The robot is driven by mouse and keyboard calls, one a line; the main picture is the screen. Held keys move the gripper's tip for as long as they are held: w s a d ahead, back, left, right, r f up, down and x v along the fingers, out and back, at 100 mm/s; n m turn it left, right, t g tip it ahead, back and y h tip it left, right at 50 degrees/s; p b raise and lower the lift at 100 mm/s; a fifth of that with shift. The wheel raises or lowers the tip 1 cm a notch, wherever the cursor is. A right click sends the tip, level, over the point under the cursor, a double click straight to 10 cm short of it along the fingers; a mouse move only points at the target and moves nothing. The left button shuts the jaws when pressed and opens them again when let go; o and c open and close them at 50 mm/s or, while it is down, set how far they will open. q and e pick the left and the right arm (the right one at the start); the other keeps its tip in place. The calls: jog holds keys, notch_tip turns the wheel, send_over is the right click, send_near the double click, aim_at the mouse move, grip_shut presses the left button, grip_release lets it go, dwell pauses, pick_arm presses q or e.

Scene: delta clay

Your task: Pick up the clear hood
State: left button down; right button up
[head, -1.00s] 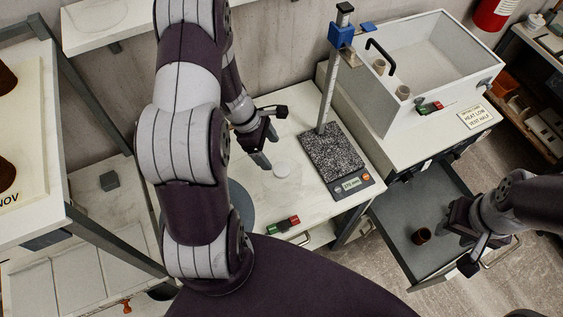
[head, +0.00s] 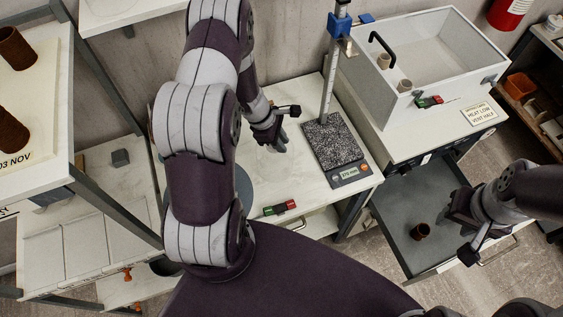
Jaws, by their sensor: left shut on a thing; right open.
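The clear hood (head: 455,62) is a see-through box with white edges and a black handle (head: 382,48). It stands on the white cabinet at the upper right, with small tan cups (head: 404,86) showing within its outline. My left gripper (head: 281,147) is low over the white table, left of the speckled plate and apart from the hood. It is shut on a small pale disc, which its fingers hide. My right gripper (head: 460,234) is open and empty over the grey drawer, below the hood and right of a brown cup (head: 420,231).
A blue-clamped upright post (head: 328,85) and speckled plate (head: 333,143) with a display stand between my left gripper and the hood. The grey drawer (head: 395,205) is pulled out.

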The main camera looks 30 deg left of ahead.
aim_at(283, 161)
pick_arm(q)
jog(key=shift+g, duration=0.4)
jog(key=s+f, duration=0.2)
jog(key=s, duration=0.1)
jog(key=shift+s+d+f, duration=0.1)
jog(key=shift+d+f, duration=0.2)
jog(key=shift+d, duration=0.1)
jog(key=shift+r, duration=0.5)
jog(key=r, duration=0.2)
jog(key=r+b, duration=0.1)
jog(key=shift+w+a, duration=0.35)
jog(key=w+d+r+b, duration=0.1)
jog(key=w+d+r, duration=0.5)
jog(key=d, duration=0.3)
jog(key=shift+w+d+r, duration=0.35)
jog(key=shift+d+r, duration=0.05)
jog(key=shift+r, duration=0.35)
pick_arm(e)
jog(key=shift+w+a+f, duration=0.1)
jog(key=shift+a+f, duration=0.15)
jog(key=shift+f, duration=0.4)
jog(key=shift+a+f, duration=0.25)
jog(key=shift+f, duration=0.4)
pick_arm(q)
jog(key=c, duration=1.1)
grip_release()
jog(key=shift+d, duration=0.1)
jog(key=o, duration=0.7)
jog(key=shift+r, duration=0.1)
